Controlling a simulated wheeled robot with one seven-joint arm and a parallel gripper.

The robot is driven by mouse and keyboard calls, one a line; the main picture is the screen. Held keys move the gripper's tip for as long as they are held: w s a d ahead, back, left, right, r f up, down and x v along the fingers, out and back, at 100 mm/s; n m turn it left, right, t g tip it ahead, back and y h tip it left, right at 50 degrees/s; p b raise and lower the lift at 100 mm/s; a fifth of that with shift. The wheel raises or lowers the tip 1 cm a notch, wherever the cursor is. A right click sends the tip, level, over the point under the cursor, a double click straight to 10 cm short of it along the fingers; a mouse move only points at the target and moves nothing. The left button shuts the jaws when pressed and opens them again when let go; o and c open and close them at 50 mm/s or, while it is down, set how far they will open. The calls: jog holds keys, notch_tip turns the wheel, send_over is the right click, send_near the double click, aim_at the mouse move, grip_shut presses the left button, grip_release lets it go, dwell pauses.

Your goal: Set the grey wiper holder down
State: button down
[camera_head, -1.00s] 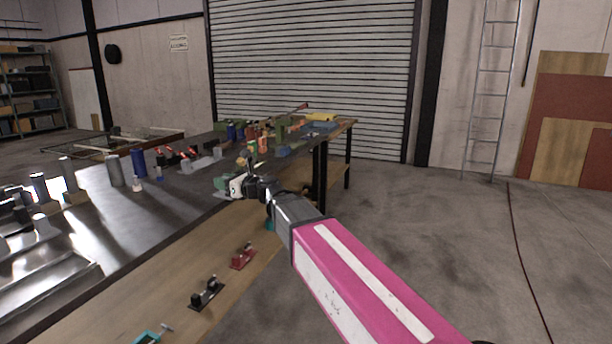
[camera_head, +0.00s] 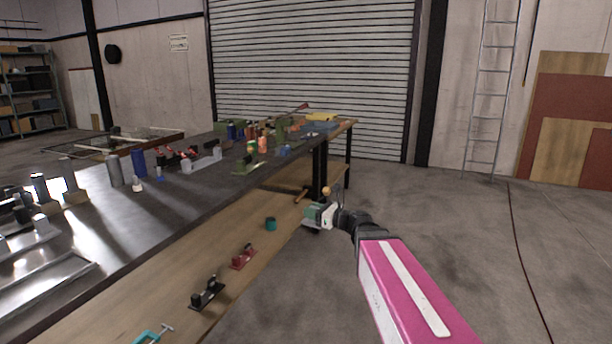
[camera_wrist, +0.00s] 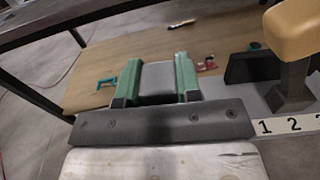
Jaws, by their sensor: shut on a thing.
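The grey wiper holder (camera_wrist: 157,79) is between the two green fingers of my gripper (camera_wrist: 157,90) in the wrist view. My gripper is shut on it. In the head view my gripper (camera_head: 313,213) hangs beside the right edge of the wooden lower shelf (camera_head: 225,263), below the dark table top and above the floor. The holder is small there and partly hidden by the fingers. In the wrist view the shelf (camera_wrist: 90,60) lies beyond the fingers, and the holder appears apart from it.
The lower shelf bears a teal clamp (camera_head: 148,337), a black device (camera_head: 207,294), a red device (camera_head: 243,256) and a teal cup (camera_head: 270,223). Bare wood lies between them. The crowded table top (camera_head: 205,180) overhangs the shelf. A dark leg (camera_head: 320,168) stands behind my gripper.

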jog(key=s+d+f, duration=0.2)
jog(key=d, duration=0.6)
jog(key=s+d+f+m+t, duration=0.1)
jog(key=s+d+f, duration=0.2)
jog(key=d, duration=0.6)
jog(key=shift+f+h, duration=0.15)
jog(key=shift+h, duration=0.25)
jog(key=shift+s+a, duration=0.1)
